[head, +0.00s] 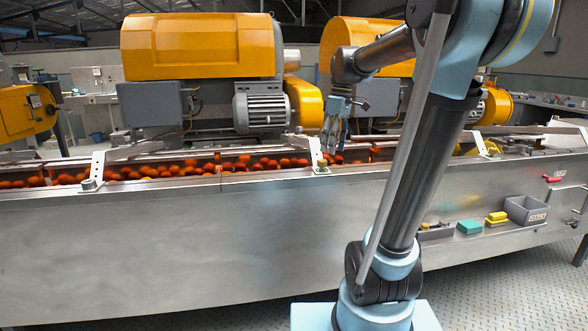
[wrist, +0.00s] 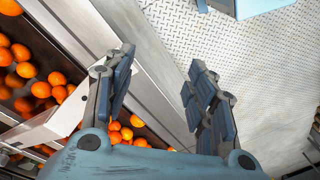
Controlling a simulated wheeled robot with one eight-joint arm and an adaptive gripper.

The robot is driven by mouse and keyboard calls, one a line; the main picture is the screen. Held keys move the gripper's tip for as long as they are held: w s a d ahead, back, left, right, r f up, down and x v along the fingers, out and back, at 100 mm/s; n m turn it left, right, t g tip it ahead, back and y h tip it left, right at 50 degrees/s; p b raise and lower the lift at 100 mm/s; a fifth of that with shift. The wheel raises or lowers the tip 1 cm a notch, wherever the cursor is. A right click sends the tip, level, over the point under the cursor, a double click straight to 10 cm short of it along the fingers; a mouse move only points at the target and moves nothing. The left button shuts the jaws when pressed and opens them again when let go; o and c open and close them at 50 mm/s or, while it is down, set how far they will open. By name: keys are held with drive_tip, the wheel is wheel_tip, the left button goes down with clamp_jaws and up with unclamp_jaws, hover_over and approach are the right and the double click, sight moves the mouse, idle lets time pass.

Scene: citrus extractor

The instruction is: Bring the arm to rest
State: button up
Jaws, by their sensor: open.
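My gripper (head: 333,143) hangs from my raised arm in the head view, fingers pointing down over the near edge of the fruit trough. In the wrist view my gripper (wrist: 160,72) has its two dark, padded fingers spread well apart, with nothing between them. Below it are the steel edge of the extractor line (wrist: 105,35) and the patterned floor (wrist: 225,50). Oranges (wrist: 50,80) lie in the trough to the left and below the gripper's palm. My arm is bent, its upper part crossing the right half of the head view.
The long steel line front (head: 180,250) runs across the head view. Yellow machine housings (head: 198,46) and a grey motor (head: 261,107) stand behind the trough. A low shelf at right holds a grey bin (head: 526,210), a teal block (head: 469,227) and a yellow block (head: 497,217).

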drive_tip(key=s+d+f+m, duration=0.1)
drive_tip(key=s+f+m, duration=0.2)
drive_tip(key=s+f, duration=0.2)
drive_tip(key=s+d+f+m+t, duration=0.1)
drive_tip(key=s+d+f+m, duration=0.1)
drive_tip(key=s+f, duration=0.3)
drive_tip(key=shift+s+d+f+m+t, duration=0.2)
drive_tip(key=shift+s+d+m+t, duration=0.15)
drive_tip(key=shift+s, duration=0.75)
drive_tip(key=s+f+m, duration=0.1)
drive_tip(key=s+f, duration=0.2)
drive_tip(key=f, duration=0.1)
drive_tip(key=s+d+f+m, duration=0.1)
drive_tip(key=s+f+m, duration=0.1)
drive_tip(key=f, duration=0.2)
drive_tip(key=s+d+f+m+t+h, duration=0.1)
drive_tip(key=s+f+m, duration=0.1)
drive_tip(key=s+f, duration=0.1)
drive_tip(key=shift+s+d+f, duration=0.2)
drive_tip(key=shift+s+f, duration=0.1)
drive_tip(key=shift+f, duration=0.25)
drive_tip(key=shift+c, duration=0.2)
drive_tip(key=shift+s+f+m, duration=0.1)
drive_tip(key=shift+f+m, duration=0.1)
drive_tip(key=shift+m, duration=0.05)
drive_tip(key=c, duration=0.4)
